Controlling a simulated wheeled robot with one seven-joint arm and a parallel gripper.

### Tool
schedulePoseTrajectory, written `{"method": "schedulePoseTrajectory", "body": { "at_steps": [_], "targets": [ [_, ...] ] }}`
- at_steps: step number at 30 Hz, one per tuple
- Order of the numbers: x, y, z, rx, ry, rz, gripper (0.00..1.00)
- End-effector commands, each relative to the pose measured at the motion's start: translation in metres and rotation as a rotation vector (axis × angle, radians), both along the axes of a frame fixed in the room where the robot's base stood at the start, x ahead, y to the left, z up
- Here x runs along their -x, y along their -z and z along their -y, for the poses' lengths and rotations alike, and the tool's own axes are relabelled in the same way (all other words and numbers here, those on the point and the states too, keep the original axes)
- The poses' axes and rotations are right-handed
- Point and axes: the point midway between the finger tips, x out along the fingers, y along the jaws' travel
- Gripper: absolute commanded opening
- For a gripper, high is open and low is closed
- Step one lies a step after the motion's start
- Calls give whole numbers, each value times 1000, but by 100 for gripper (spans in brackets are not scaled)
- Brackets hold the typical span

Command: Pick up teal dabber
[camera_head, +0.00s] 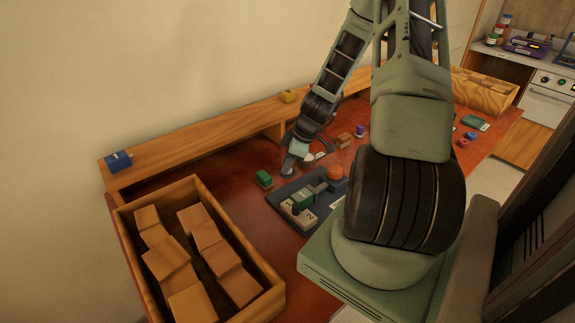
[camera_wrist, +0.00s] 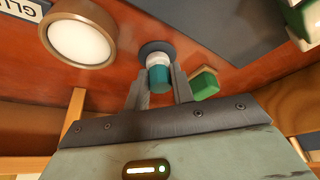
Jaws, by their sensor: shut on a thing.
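The teal dabber (camera_wrist: 159,77) shows in the wrist view as a short teal cylinder with a white band and a dark round part beyond it. My gripper (camera_wrist: 160,84) has one finger on each side of the teal part and is shut on it. In the head view my gripper (camera_head: 289,167) points down over the red-brown bench, behind the dark mat. The dabber cannot be made out there. Whether it touches the bench I cannot tell.
A green block (camera_wrist: 205,83) is close beside my right finger; it also shows in the head view (camera_head: 263,178). A round pale-topped jar (camera_wrist: 78,40) is left. The dark mat (camera_head: 283,192) holds several parts. A wooden crate (camera_head: 240,308) of blocks stands front left.

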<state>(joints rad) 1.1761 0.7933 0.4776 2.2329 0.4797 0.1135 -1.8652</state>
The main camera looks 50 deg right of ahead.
Motion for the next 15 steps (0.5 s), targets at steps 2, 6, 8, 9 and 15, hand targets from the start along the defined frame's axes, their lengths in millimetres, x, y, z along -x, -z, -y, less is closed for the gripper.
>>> {"method": "schedulePoseTrajectory", "body": {
  "at_steps": [2, 6, 8, 9, 15],
  "targets": [
    [0, -4, 0, 2, 0, 1, 0],
    [0, -18, 1, 4, -1, 3, 0],
    [0, -26, 0, 4, -1, 1, 0],
    [-1, -34, 1, 5, -1, 2, 0],
    [0, -70, 1, 5, -1, 2, 0]
  ]
}}
